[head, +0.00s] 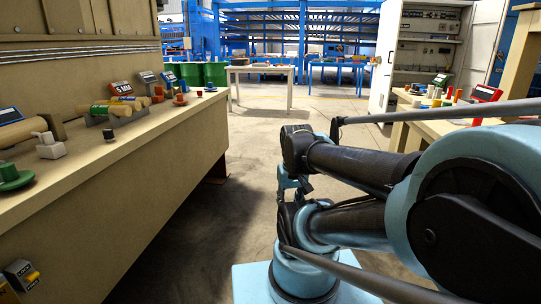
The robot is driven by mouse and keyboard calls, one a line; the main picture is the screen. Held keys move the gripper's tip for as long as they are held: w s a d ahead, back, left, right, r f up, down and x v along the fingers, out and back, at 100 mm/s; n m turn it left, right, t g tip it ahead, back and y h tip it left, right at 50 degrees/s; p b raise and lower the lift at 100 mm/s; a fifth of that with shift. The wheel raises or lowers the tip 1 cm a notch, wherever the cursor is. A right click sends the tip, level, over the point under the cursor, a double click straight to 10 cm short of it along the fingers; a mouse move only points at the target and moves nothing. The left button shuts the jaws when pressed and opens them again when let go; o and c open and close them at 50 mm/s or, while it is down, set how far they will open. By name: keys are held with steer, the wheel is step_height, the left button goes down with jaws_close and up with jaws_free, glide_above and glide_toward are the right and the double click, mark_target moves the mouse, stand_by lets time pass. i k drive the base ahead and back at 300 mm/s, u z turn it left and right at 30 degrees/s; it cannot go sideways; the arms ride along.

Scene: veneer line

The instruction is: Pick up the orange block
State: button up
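I cannot pick out the orange block with certainty in the head view. A small orange-red piece (180,99) stands on the left bench (120,152), too small for me to tell its shape. Several small coloured pieces, among them a red one (447,92), stand on the right table (402,97), and some could be orange. My folded arm fills the right and lower middle of the view, over the floor between the bench and the table. I cannot make out my gripper or its fingers, and no held object shows.
A green disc-shaped piece (12,178), a grey-white fixture (49,147) and a grey tray (118,114) line the left bench. A white table (260,69) and green drums (215,73) stand farther back. An open cabinet (432,45) is at right. The middle floor (255,130) is clear.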

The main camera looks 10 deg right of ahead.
mark_target(458, 95)
steer(key=u, duration=0.05)
steer(key=i, duration=1.15)
steer(key=z, duration=0.55)
steer(key=i, duration=1)
steer(key=z, duration=1.2)
steer(key=i, duration=0.7)
steer(key=z, duration=0.45)
